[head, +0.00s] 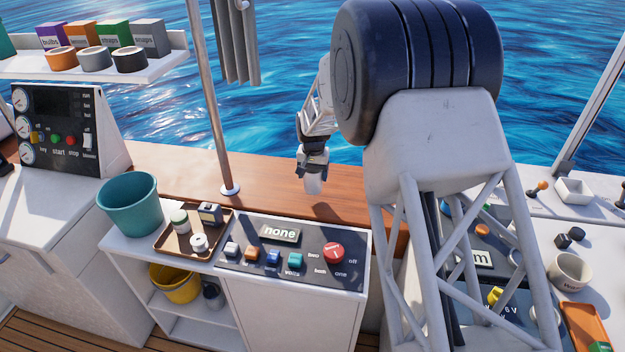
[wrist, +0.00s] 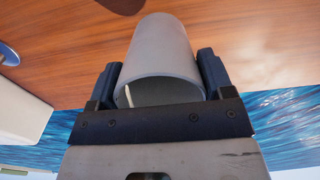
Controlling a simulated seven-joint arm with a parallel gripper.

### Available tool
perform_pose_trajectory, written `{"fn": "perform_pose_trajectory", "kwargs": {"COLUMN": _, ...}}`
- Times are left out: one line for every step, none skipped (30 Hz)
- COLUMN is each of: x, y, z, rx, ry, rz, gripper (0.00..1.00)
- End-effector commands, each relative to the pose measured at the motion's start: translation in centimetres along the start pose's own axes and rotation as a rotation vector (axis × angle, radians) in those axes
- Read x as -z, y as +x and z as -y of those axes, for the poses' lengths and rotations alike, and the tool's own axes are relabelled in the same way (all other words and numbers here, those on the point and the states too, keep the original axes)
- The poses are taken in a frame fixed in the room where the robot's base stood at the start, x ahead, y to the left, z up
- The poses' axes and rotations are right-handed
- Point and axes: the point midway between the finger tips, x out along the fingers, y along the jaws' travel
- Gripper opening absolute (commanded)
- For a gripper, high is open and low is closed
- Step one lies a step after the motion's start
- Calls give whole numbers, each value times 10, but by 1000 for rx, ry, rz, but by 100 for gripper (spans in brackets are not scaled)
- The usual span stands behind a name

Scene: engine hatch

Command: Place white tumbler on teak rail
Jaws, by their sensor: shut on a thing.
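The white tumbler (head: 313,186) is held in my gripper (head: 312,170) over the teak rail (head: 270,188) in the head view. In the wrist view the tumbler (wrist: 160,55) looks grey in shade, and its open rim faces the camera. The fingers of my gripper (wrist: 160,85) are shut on its two sides. The brown wood of the teak rail (wrist: 260,45) fills the background behind the tumbler. I cannot tell whether the tumbler's far end touches the rail or hangs just above it.
A metal pole (head: 212,100) stands on the rail to the left of my gripper. A switch panel (head: 290,262) lies in front of the rail, with a brown tray (head: 165,250) and a teal bucket (head: 130,207) to its left. Rail between pole and gripper is clear.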

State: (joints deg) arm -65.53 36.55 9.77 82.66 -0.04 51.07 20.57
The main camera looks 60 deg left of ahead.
Motion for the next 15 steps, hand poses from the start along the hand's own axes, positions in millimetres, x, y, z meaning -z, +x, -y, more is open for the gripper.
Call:
{"fn": "perform_pose_trajectory", "kwargs": {"x": 4, "y": 0, "z": 2, "rx": 0, "ry": 0, "rz": -1, "gripper": 46}}
{"fn": "perform_pose_trajectory", "kwargs": {"x": 6, "y": 0, "z": 2, "rx": 0, "ry": 0, "rz": -1, "gripper": 46}}
{"fn": "perform_pose_trajectory", "kwargs": {"x": 9, "y": 1, "z": 3, "rx": 0, "ry": 0, "rz": -1, "gripper": 46}}
{"fn": "perform_pose_trajectory", "kwargs": {"x": 10, "y": 1, "z": 4, "rx": 0, "ry": 0, "rz": -1, "gripper": 46}}
{"fn": "perform_pose_trajectory", "kwargs": {"x": 12, "y": 1, "z": 4, "rx": 0, "ry": 0, "rz": -1, "gripper": 46}}
{"fn": "perform_pose_trajectory", "kwargs": {"x": 13, "y": 1, "z": 5, "rx": 0, "ry": 0, "rz": -1, "gripper": 46}}
{"fn": "perform_pose_trajectory", "kwargs": {"x": 14, "y": 1, "z": 5, "rx": 0, "ry": 0, "rz": -1, "gripper": 46}}
{"fn": "perform_pose_trajectory", "kwargs": {"x": 14, "y": 1, "z": 5, "rx": 0, "ry": 0, "rz": -1, "gripper": 46}}
{"fn": "perform_pose_trajectory", "kwargs": {"x": 14, "y": 1, "z": 5, "rx": 0, "ry": 0, "rz": -1, "gripper": 46}}
{"fn": "perform_pose_trajectory", "kwargs": {"x": 14, "y": 1, "z": 5, "rx": 0, "ry": 0, "rz": -1, "gripper": 46}}
{"fn": "perform_pose_trajectory", "kwargs": {"x": 14, "y": 1, "z": 5, "rx": 0, "ry": 0, "rz": -1, "gripper": 46}}
{"fn": "perform_pose_trajectory", "kwargs": {"x": 14, "y": 1, "z": 5, "rx": 0, "ry": 0, "rz": -1, "gripper": 46}}
{"fn": "perform_pose_trajectory", "kwargs": {"x": 14, "y": 1, "z": 5, "rx": 0, "ry": 0, "rz": -1, "gripper": 46}}
{"fn": "perform_pose_trajectory", "kwargs": {"x": 14, "y": 1, "z": 5, "rx": 0, "ry": 0, "rz": -1, "gripper": 46}}
{"fn": "perform_pose_trajectory", "kwargs": {"x": 14, "y": 1, "z": 5, "rx": 0, "ry": 0, "rz": -1, "gripper": 46}}
